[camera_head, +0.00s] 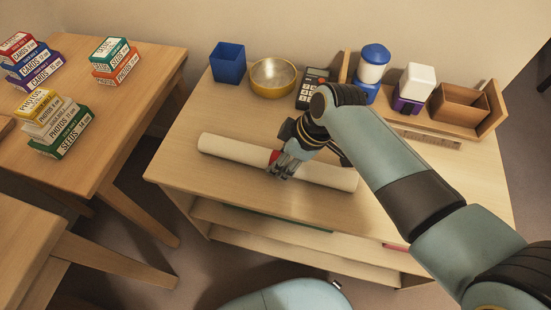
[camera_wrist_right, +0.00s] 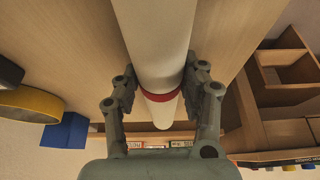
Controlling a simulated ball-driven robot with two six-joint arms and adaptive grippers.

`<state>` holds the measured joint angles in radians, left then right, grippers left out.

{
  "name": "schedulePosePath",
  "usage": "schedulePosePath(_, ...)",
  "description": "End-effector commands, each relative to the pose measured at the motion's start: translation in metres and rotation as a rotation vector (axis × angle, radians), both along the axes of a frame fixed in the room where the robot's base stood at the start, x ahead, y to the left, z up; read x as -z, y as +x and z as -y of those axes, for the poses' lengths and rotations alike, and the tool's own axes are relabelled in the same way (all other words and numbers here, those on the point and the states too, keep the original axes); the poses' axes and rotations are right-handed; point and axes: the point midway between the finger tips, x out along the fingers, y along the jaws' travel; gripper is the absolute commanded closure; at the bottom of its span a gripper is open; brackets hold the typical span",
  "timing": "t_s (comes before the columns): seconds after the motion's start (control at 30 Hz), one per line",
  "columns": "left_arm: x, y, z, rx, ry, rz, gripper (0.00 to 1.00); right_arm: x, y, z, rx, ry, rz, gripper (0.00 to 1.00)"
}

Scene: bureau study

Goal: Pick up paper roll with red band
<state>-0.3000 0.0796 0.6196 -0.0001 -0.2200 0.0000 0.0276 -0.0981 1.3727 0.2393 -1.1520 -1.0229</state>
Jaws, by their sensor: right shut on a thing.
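The white paper roll (camera_head: 235,150) lies across the wooden desk top (camera_head: 185,165) in the head view. Its red band (camera_head: 274,156) shows beside my right gripper (camera_head: 283,170), which is at the roll's middle. In the right wrist view the roll (camera_wrist_right: 155,45) runs between the two fingers of my right gripper (camera_wrist_right: 160,95), with the red band (camera_wrist_right: 158,97) between them. The right gripper is shut on the roll. I cannot tell whether the roll is clear of the desk. My left gripper is not in view.
A blue cup (camera_head: 228,63), a yellow bowl (camera_head: 272,77), a calculator (camera_head: 312,88), a blue-and-white jar (camera_head: 373,66) and a wooden organizer (camera_head: 460,105) stand along the back of the desk. A side table (camera_head: 140,100) at left holds several card boxes. The desk's front left is clear.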

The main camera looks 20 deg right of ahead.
Motion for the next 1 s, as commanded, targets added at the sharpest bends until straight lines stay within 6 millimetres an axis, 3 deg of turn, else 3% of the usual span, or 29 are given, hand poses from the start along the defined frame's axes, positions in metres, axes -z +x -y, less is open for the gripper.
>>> schedulePosePath(0.03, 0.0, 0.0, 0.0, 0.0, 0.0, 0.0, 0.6, 0.0, 0.0, 0.0, 0.0, 0.0, 0.0, 0.81)
schedulePosePath(0.1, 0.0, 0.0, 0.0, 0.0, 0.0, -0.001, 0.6, 0.0, 0.0, 0.0, 0.0, 0.0, 0.0, 0.91)
schedulePosePath(0.47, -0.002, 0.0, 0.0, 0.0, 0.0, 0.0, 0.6, -0.006, 0.0, 0.0, 0.0, 0.0, 0.0, 0.91)
schedulePosePath(0.7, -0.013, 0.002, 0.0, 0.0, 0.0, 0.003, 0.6, -0.043, 0.001, 0.0, 0.0, 0.001, 0.004, 0.91)
schedulePosePath(1.0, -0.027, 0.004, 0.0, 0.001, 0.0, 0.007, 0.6, -0.082, -0.042, 0.054, -0.002, -0.006, 0.001, 0.91)
